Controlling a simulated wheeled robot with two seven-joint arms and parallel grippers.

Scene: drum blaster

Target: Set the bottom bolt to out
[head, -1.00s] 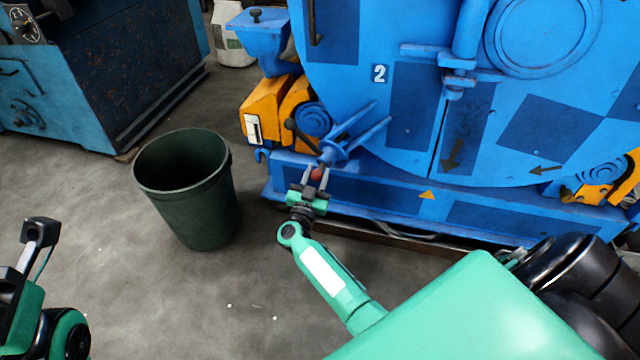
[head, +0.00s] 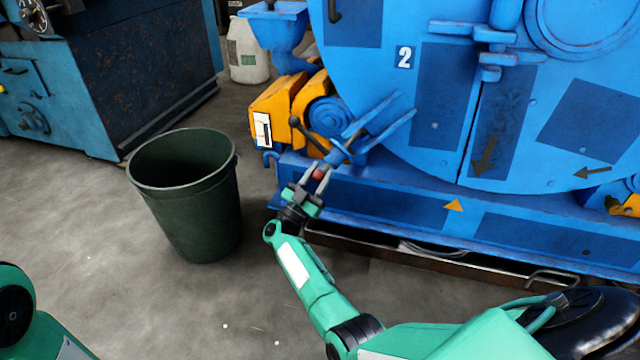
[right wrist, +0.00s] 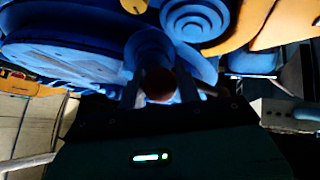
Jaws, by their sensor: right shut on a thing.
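The bottom bolt (head: 345,150) is a blue rod-like fitting low on the blue drum machine, with a red ball knob (head: 319,174) at its lower end. My right gripper (head: 318,172) is shut on this knob, one finger on each side. In the right wrist view the knob (right wrist: 158,85) looks dark reddish brown and sits between the fingers, with the blue bolt behind it. The picture is dark there. Only part of my left arm shows at the lower left; its gripper is out of view.
A black-knobbed lever (head: 306,132) stands close to the bolt, beside an orange bracket (head: 290,100). The machine's blue base beam (head: 400,200) runs below. A dark green bin (head: 188,200) stands left of my right gripper. Grey floor lies open in front.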

